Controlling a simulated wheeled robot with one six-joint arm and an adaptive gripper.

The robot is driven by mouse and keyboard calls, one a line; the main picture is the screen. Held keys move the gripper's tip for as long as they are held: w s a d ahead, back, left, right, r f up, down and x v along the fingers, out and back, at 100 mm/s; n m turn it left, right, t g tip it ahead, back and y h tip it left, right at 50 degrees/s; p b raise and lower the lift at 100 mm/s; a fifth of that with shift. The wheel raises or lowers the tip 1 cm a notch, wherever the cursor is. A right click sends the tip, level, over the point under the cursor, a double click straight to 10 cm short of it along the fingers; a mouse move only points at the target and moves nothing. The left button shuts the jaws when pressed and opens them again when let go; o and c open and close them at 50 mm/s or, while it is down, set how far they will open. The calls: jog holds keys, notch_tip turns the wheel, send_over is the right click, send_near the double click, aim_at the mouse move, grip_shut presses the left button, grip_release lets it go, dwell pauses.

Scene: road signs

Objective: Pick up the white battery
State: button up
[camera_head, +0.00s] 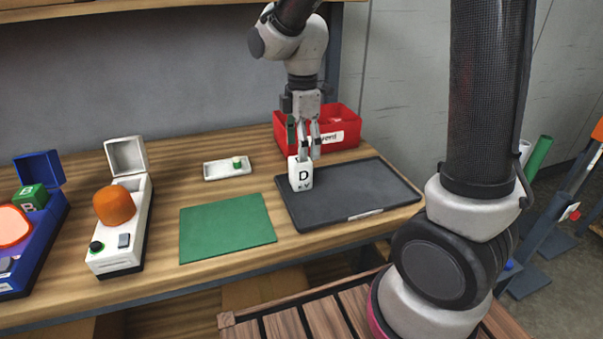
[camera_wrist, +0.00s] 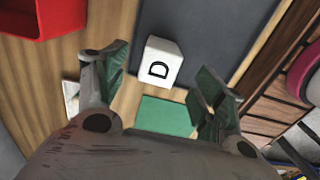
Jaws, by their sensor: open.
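The white battery (camera_head: 301,176) is a white block marked with a black "D". It stands upright on the dark tray (camera_head: 348,186) near its left edge. My gripper (camera_head: 310,155) is above and just behind the battery in the head view, pointing down. In the wrist view the battery (camera_wrist: 155,62) lies ahead of and between the two spread fingers of my gripper (camera_wrist: 163,85). The fingers are open and empty, and I see no contact with the battery.
A red bin (camera_head: 340,128) stands behind the tray. A green mat (camera_head: 227,227) lies to its left, with a small white tray (camera_head: 228,170) behind the mat. A white case with an orange lamp (camera_head: 114,205) and a blue case (camera_head: 38,220) stand further left.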

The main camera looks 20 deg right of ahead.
aim_at(300, 166)
jog(key=f, duration=0.6)
jog(key=shift+a+f, duration=0.25)
jog(key=shift+f, duration=0.05)
jog(key=c, duration=1.4)
